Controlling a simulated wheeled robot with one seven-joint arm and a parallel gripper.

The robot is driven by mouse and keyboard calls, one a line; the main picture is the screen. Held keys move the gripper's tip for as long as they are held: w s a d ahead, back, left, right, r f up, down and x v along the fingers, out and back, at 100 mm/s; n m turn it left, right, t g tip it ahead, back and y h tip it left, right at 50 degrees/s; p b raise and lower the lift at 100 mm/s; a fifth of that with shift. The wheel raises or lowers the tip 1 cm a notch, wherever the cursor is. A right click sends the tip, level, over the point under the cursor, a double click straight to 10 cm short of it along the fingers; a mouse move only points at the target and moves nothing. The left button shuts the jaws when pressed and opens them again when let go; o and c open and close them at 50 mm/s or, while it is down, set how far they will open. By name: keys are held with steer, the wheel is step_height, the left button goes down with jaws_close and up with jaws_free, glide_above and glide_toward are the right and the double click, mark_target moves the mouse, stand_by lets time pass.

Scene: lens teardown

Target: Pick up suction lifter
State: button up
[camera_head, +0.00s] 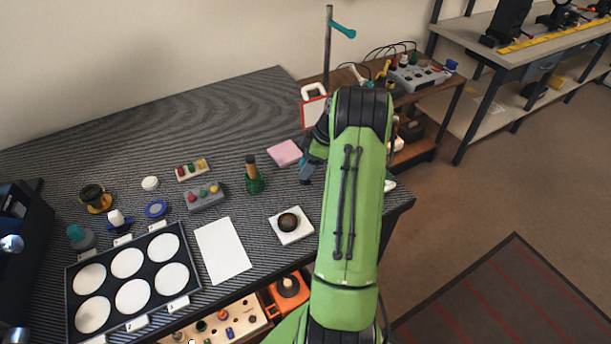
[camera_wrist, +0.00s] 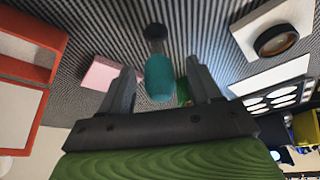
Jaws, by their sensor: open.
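The suction lifter is most likely the piece with a teal cylindrical handle (camera_wrist: 159,78) and a dark round end (camera_wrist: 154,31), seen in the wrist view. Its handle shows between the two fingers of my gripper (camera_wrist: 160,66), with a visible gap on each side. My gripper is open and holds nothing. I cannot tell how far the handle reaches down between the fingers. In the head view my gripper (camera_head: 308,168) is over the right part of the striped table, mostly behind my green arm.
A red-framed board (camera_head: 313,108) stands behind. A tray with white discs (camera_head: 69,306) is at left. The table's back is clear.

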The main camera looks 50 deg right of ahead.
steer(key=x, duration=0.3)
steer(key=shift+w+f+b, duration=0.2)
steer(key=shift+b, duration=0.15)
steer(key=shift+r, duration=0.1)
steer(key=c, duration=1)
